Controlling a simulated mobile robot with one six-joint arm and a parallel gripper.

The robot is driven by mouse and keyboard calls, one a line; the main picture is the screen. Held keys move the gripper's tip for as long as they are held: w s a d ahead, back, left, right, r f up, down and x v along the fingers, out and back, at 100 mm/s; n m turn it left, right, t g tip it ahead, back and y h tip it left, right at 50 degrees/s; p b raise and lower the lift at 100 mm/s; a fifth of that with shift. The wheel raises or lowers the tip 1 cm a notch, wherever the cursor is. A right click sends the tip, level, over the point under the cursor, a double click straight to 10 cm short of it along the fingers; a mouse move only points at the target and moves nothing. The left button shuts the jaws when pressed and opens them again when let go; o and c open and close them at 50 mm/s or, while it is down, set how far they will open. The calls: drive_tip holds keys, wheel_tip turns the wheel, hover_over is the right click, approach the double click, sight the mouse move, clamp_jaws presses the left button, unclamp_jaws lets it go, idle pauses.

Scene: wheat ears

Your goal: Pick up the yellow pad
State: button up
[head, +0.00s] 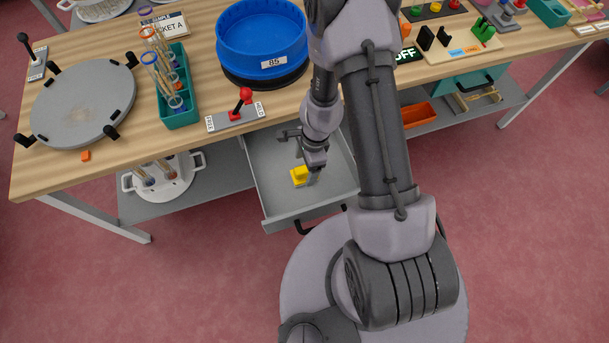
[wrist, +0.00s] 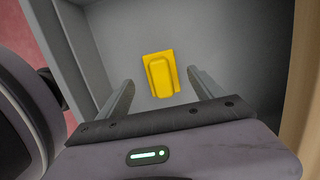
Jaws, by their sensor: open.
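The yellow pad (wrist: 160,74) lies on the floor of an open grey drawer (head: 268,190). It is a small block with a raised rounded part on a flat base. In the head view the pad (head: 299,176) is partly hidden by my gripper (head: 312,178). My gripper reaches down into the drawer and is open. In the wrist view my gripper (wrist: 158,95) has its two fingers apart, with the pad between and just beyond the fingertips. The pad looks clear of both fingers.
The drawer walls (wrist: 72,60) stand close around my gripper. The wooden tabletop (head: 200,35) is above the drawer. On it are a blue tub (head: 262,35), a red-knobbed lever (head: 240,110), a teal tube rack (head: 178,105) and a grey round plate (head: 80,105). The drawer floor around the pad is clear.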

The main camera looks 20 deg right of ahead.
sight(305, 168)
wheel_tip(305, 168, down, 5)
drive_tip(key=b, duration=0.3)
drive_tip(key=shift+w+r, duration=0.1)
drive_tip(key=shift+w, duration=0.05)
drive_tip(key=shift+a+r, duration=0.1)
drive_tip(key=shift+r, duration=0.15)
drive_tip(key=shift+c, duration=0.3)
drive_tip(key=c, duration=1.4)
wheel_tip(305, 168, up, 10)
drive_tip(key=p, duration=0.8)
drive_tip(key=shift+r, duration=0.1)
